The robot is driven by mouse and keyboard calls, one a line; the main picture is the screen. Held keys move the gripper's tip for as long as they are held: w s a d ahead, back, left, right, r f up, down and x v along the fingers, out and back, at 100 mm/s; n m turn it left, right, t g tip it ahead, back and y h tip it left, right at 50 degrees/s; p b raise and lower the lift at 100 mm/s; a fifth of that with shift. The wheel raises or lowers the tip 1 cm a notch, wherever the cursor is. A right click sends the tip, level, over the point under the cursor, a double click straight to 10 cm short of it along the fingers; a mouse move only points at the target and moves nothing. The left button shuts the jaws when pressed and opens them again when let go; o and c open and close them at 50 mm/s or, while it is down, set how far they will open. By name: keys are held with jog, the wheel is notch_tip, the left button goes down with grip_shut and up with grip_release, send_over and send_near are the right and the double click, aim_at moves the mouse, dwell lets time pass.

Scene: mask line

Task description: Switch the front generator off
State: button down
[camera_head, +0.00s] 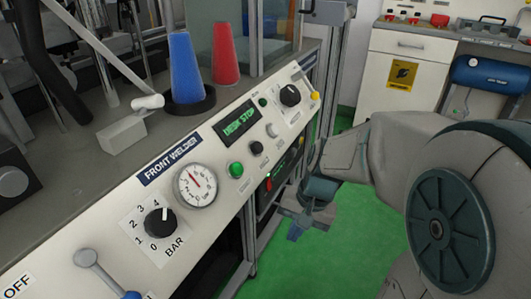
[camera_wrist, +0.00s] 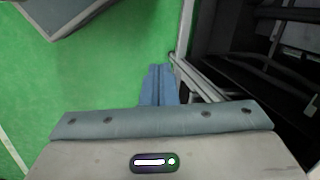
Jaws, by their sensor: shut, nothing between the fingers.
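The panel labelled FRONT WELDER (camera_head: 110,217) runs diagonally across the head view, with a green display reading "DESK STOP" (camera_head: 238,122). No label reading "generator" can be made out. Below the panel, a dark rack unit (camera_head: 286,165) shows a small green display and a red button (camera_head: 268,185); its lettering is too small to read. My gripper (camera_head: 294,234) hangs over the green floor, below and right of the panel, apart from the controls. Its blue fingers are together and empty in the wrist view (camera_wrist: 157,85).
The welder panel carries a gauge (camera_head: 195,186), a BAR knob (camera_head: 160,228), a green button (camera_head: 236,169) and a lever (camera_head: 90,262). A blue cone (camera_head: 186,67) and a red cone (camera_head: 225,54) stand behind it. Rack bars (camera_wrist: 195,80) lie close right of my fingers.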

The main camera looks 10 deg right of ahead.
jog(key=w+d+f+m+t+y+p, duration=0.2)
jog(key=w+d+f+m, duration=0.1)
jog(key=w+m, duration=0.3)
jog(key=w+d+f+m+t+y+p, duration=0.2)
jog(key=w+d+m+p, duration=0.1)
jog(key=w+d+m, duration=0.2)
jog(key=w+d+f+m+t+y+p, duration=0.2)
jog(key=w+d+f+m+p, duration=0.1)
jog(key=w+m, duration=0.6)
jog(key=w+d, duration=0.1)
jog(key=w, duration=0.2)
jog(key=shift+w+f, duration=0.2)
jog(key=shift+f, duration=0.15)
jog(key=b, duration=0.3)
send_near(270, 187)
notch_tip(270, 187, down, 3)
jog(key=shift+w+a+f+b, duration=0.25)
jog(key=shift+w+a, duration=0.5)
jog(key=shift+a, duration=0.25)
jog(key=shift+w+a+f+b, duration=0.2)
jog(key=shift+w+a, duration=0.55)
jog(key=shift+a, duration=0.25)
